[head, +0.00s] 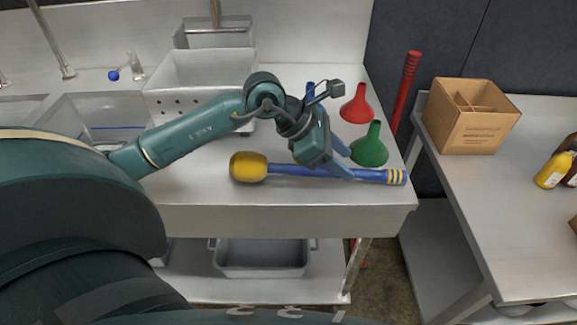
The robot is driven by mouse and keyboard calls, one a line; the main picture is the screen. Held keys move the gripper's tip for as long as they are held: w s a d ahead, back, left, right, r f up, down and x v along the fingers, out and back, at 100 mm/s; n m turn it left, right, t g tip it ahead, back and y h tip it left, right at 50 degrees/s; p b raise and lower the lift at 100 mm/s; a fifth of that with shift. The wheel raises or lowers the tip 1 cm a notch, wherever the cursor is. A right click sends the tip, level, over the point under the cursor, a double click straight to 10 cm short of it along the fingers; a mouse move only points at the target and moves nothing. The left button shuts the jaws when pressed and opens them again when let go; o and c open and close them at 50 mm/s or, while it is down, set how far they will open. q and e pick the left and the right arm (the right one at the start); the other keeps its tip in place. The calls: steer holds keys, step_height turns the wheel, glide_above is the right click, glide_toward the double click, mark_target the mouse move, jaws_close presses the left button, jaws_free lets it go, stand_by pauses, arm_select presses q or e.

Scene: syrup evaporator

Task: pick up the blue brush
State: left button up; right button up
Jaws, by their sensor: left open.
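A brush with a long blue handle (290,170), a yellow head (248,167) and yellow bands at its right end lies across the front of the metal counter. My left gripper (347,165) is open over the right half of the handle, its fingers pointing right and down. I cannot tell whether the fingers touch the handle or are around it. Part of the handle is hidden behind the gripper. Another narrow blue piece (310,89) shows behind my left wrist, mostly hidden. My right gripper is not in view.
A green funnel (370,150) stands close to the right of the gripper, with a red funnel (357,108) behind it. A white perforated bin (190,78) is at the back left. A cardboard box (470,135) stands on the right table. The counter's front edge (290,215) is near the brush.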

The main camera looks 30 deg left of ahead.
mark_target(353, 170)
arm_select(q)
steer(key=x, duration=0.4)
steer(key=shift+f+p, duration=0.25)
steer(key=shift+p, duration=0.05)
jaws_close()
